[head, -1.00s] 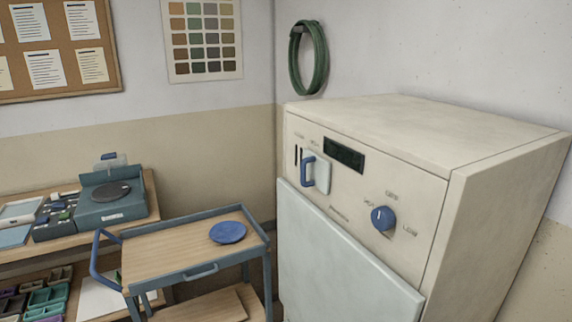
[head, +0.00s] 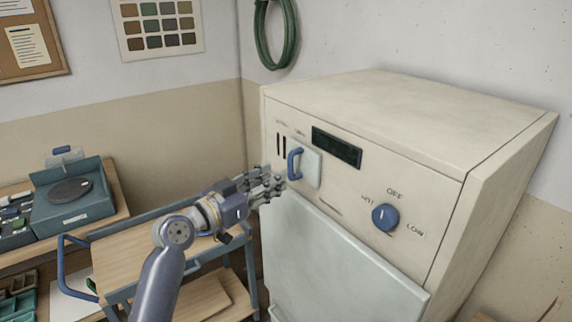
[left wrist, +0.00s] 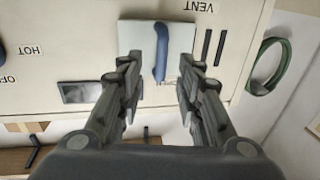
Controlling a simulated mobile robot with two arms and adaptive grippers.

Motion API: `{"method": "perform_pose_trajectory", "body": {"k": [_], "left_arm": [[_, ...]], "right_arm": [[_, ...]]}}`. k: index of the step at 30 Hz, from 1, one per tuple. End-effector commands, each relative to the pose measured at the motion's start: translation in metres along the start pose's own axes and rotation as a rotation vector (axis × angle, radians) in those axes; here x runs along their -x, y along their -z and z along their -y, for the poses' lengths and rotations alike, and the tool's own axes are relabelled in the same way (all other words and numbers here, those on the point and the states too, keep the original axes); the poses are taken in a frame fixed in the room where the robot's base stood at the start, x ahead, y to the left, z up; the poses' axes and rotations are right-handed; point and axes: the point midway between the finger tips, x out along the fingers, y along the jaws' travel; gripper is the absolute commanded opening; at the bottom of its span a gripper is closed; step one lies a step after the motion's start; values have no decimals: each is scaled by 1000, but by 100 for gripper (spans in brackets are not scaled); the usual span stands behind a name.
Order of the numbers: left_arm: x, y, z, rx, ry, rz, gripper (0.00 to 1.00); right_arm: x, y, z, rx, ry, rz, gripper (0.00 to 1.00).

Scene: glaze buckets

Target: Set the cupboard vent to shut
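The cupboard vent is a pale sliding plate (head: 311,168) with an upright blue handle (head: 292,163) on the front of the cream cupboard (head: 400,180). Dark narrow slots (head: 281,147) show uncovered just left of the plate. In the left wrist view, which is upside down, the handle (left wrist: 162,50) stands out from the plate (left wrist: 140,38), by the word VENT and the slots (left wrist: 214,47). My left gripper (head: 278,183) is open just in front of the handle; its fingers (left wrist: 160,75) appear on either side of it, apart. My right gripper is not in view.
A blue knob (head: 385,217) marked OFF, LOW and HOT and a dark display (head: 337,147) sit right of the vent. A trolley (head: 125,270) stands below my left arm. A green hose coil (head: 275,35) hangs on the wall behind.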

Motion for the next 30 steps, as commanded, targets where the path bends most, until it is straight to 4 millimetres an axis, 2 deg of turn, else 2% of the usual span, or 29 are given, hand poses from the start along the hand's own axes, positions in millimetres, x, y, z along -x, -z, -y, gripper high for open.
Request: {"method": "perform_pose_trajectory", "body": {"k": [1,6,12,18,26,30], "left_arm": [[-10,4,-1,3,-3,1,33],[-35,3,-1,3,-2,2,33],[-54,1,0,1,0,2,33],[-62,-1,0,0,0,1,33],[-62,-1,0,-1,0,1,33],[-62,-1,0,-1,1,2,4]], "right_arm": [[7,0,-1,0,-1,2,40],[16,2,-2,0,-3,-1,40],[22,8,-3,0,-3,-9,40],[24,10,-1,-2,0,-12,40],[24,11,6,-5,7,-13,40],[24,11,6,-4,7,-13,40]]}}
